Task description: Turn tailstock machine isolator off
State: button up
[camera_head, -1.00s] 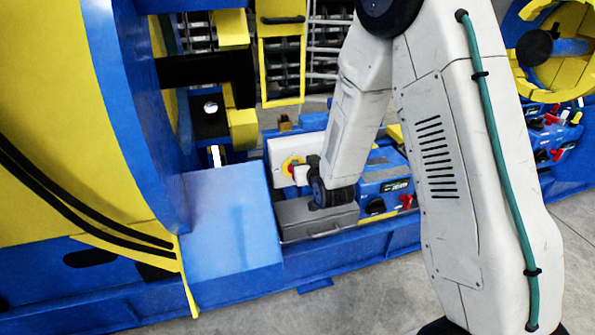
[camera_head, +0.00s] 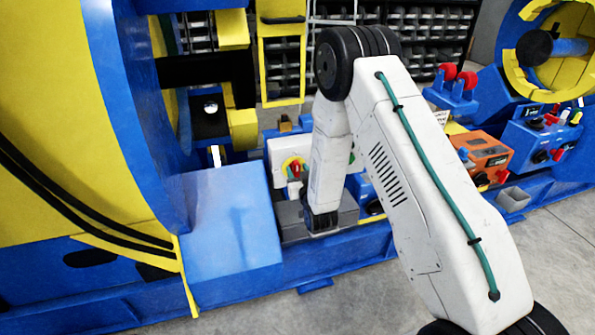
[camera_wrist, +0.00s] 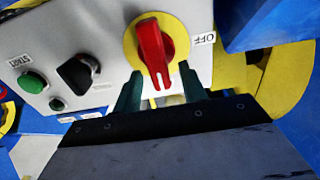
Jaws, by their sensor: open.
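The isolator is a red handle on a yellow disc (camera_wrist: 155,42), mounted on a pale panel (camera_wrist: 90,35). In the wrist view its handle points down, its white-marked lower end toward me, and an OFF label (camera_wrist: 204,39) sits to its right. The isolator also shows in the head view (camera_head: 293,169), just left of my forearm. My gripper (camera_wrist: 162,90) is open, with one dark finger on each side of the handle's lower end. I cannot tell whether either finger touches it. In the head view the fingers are hidden behind my arm.
The panel also carries a green START button (camera_wrist: 33,82) and a black knob (camera_wrist: 77,72). A blue block (camera_head: 232,225) stands left of my wrist in the head view. An orange box (camera_head: 482,153) is to the right. Open floor (camera_head: 360,290) lies in front.

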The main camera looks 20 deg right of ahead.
jog(key=shift+w, duration=0.35)
grip_shut()
